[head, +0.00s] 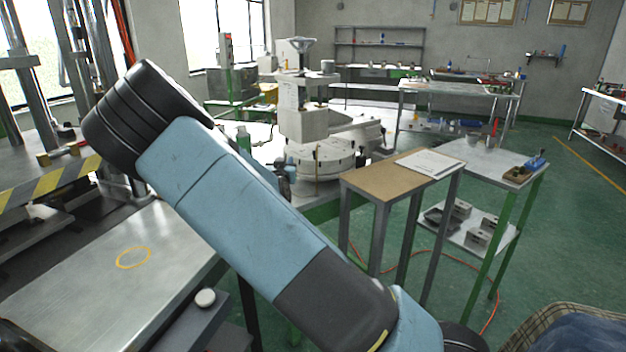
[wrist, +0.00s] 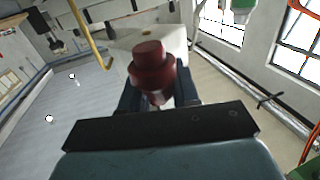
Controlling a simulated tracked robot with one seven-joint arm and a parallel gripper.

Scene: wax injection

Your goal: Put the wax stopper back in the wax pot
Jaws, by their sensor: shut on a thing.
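In the wrist view my gripper (wrist: 158,97) is shut on a dark red, stepped round piece, which looks like the wax stopper (wrist: 152,65). The stopper sits between the two dark fingers, and its lower part is partly hidden by them. A pale, boxy body (wrist: 125,42) shows behind it; I cannot tell whether this is part of the wax pot. In the head view my blue and black arm crosses the middle, and the gripper and stopper are not visible there. I cannot pick out the wax pot with certainty in either view.
A grey machine with a handwheel (head: 300,120) and round base stands mid-scene. A metal plate with a yellow ring (head: 133,257) lies at left beside a press. A brown-topped stand (head: 385,178) and a green-legged table (head: 480,160) stand right. Green floor is open at far right.

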